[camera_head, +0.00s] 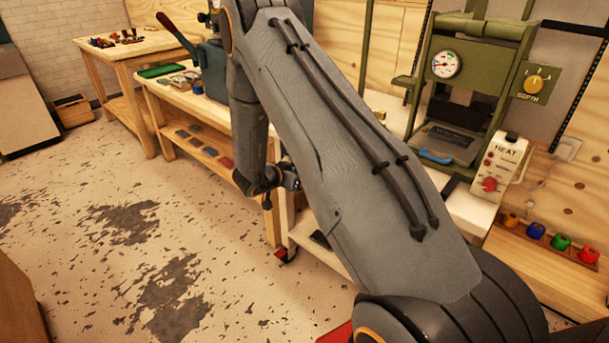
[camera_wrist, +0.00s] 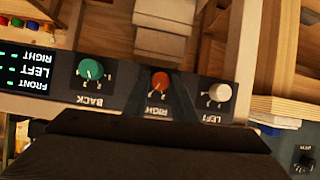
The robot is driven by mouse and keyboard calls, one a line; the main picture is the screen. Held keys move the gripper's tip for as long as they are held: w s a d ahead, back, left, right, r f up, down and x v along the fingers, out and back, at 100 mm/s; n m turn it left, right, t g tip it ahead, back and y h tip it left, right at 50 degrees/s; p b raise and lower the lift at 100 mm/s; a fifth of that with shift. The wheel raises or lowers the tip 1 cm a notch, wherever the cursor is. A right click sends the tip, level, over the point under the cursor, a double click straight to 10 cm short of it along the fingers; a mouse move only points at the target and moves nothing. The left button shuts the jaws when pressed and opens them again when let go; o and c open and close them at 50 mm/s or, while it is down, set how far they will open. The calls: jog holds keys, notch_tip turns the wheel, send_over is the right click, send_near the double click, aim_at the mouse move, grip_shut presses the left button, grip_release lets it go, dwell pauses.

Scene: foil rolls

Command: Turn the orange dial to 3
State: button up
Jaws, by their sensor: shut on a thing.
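An orange-red dial (camera_wrist: 160,81) sits in the middle of a dark panel (camera_wrist: 122,92) in the wrist view, with its label upside down in the picture and reading RIGHT. My gripper (camera_head: 289,179) is by the bench edge in the head view.
A green press with a round gauge (camera_head: 445,64) and a golden-yellow dial (camera_head: 539,82) is at the right, next to a white HEAT box (camera_head: 497,165) with a red dial. Several coloured rolls stand below. A wooden bench (camera_head: 80,62) is at the back.

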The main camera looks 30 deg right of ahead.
jog(key=shift+r, duration=0.1)
jog(key=o, duration=1)
jog(key=shift+o, duration=0.2)
jog(key=shift+a, duration=0.1)
jog(key=v, duration=0.7)
jog(key=shift+a+b, duration=0.3)
jog(key=shift+b, duration=0.05)
jog(key=shift+r, duration=0.1)
